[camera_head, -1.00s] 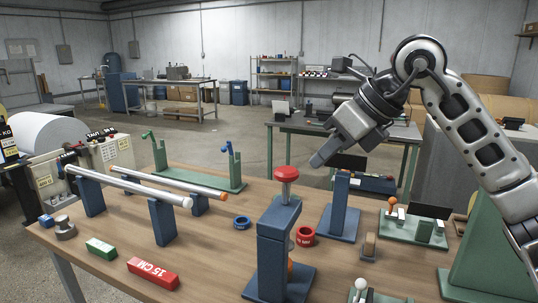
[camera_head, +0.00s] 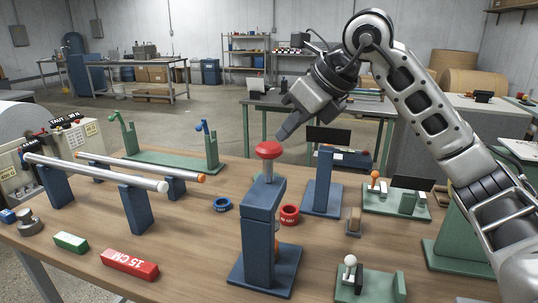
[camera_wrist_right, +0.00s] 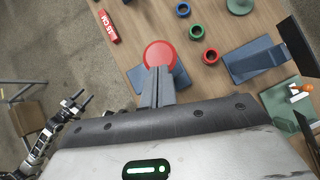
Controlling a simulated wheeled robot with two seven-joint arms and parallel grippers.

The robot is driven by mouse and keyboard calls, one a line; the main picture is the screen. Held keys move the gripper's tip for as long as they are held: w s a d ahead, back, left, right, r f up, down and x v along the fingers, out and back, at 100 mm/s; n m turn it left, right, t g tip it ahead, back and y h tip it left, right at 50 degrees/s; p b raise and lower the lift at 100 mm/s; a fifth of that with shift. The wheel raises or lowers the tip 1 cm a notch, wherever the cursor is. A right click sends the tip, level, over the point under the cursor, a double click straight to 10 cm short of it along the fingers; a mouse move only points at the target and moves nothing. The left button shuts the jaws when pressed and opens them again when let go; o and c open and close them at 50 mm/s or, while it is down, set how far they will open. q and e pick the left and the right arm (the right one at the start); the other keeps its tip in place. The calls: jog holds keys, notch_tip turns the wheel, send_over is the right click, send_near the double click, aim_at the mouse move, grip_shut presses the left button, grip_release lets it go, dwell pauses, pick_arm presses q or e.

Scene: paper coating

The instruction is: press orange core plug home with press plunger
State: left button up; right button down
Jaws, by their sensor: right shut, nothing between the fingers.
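The press (camera_head: 262,225) is a blue upright frame on a flat base, with a red mushroom-shaped plunger head (camera_head: 269,149) raised on top. An orange patch (camera_head: 277,243) shows low behind the press column, mostly hidden; I cannot tell if it is the core plug. My right gripper (camera_head: 282,135) is shut and empty, just above and right of the plunger head. In the right wrist view its fingertips (camera_wrist_right: 157,72) overlap the near edge of the red head (camera_wrist_right: 160,52); contact is unclear. What looks like my left gripper (camera_wrist_right: 77,103) shows small at the left; its jaw state is unclear.
Red (camera_head: 289,214) and blue (camera_head: 222,204) rings lie by the press. A blue stand (camera_head: 323,190) is behind it at right. Silver tubes on blue supports, one orange-tipped (camera_head: 201,178), are at left. Red (camera_head: 130,264) and green (camera_head: 70,241) blocks lie in front.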

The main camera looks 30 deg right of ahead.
jog(key=shift+b+x, duration=0.3)
jog(key=shift+x, duration=0.75)
jog(key=shift+w+a+f, duration=0.1)
jog(key=shift+w+f, duration=0.05)
jog(key=shift+f, duration=0.15)
